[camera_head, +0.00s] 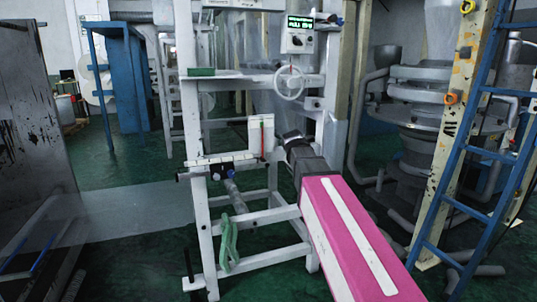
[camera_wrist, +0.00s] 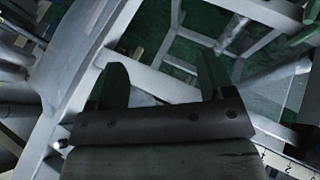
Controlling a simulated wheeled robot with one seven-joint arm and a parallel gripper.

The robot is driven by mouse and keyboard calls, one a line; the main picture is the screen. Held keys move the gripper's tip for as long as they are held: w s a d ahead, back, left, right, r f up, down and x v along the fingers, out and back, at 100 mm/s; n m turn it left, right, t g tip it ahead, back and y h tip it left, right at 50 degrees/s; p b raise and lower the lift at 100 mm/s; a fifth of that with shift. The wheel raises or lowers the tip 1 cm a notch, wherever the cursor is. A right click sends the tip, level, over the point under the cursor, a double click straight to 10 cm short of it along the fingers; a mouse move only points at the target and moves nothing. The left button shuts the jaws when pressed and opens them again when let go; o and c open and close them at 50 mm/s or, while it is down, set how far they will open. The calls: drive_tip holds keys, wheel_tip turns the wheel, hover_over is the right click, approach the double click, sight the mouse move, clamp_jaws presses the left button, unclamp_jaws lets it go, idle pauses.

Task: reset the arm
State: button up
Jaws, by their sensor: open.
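My gripper (camera_wrist: 160,82) shows in the wrist view with its two dark fingers spread apart. Nothing is between them. Past the fingers are pale metal beams and a green floor. In the head view my arm reaches from the bottom right toward the white machine frame (camera_head: 205,240). Its dark end is in front of the frame, close to a small white panel (camera_head: 256,135). The fingers are hard to make out there, and I cannot tell whether they touch the frame.
A handwheel (camera_head: 289,83) and a control box with a lit display (camera_head: 299,36) are on the frame above. A blue ladder (camera_head: 463,150) and a yellowish post (camera_head: 452,130) stand at right. A dark panel (camera_head: 35,150) stands at left. Green floor (camera_head: 130,165) is open between.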

drive_tip(key=s+d+f+m+g+y, duration=0.1)
drive_tip(key=s+d+f+m+g, duration=0.1)
drive_tip(key=s+f, duration=0.5)
drive_tip(key=s+d+f+m+g+y, duration=0.1)
drive_tip(key=s+f, duration=0.6)
drive_tip(key=f, duration=0.7)
drive_tip(key=s+d+f+m+g+y, duration=0.1)
drive_tip(key=s+d+f+m+g, duration=0.2)
drive_tip(key=s+f, duration=0.4)
wheel_tip(320, 180, down, 4)
drive_tip(key=shift+s+d+r+m+g, duration=0.15)
drive_tip(key=shift+s+m+g, duration=0.15)
drive_tip(key=shift+g, duration=0.2)
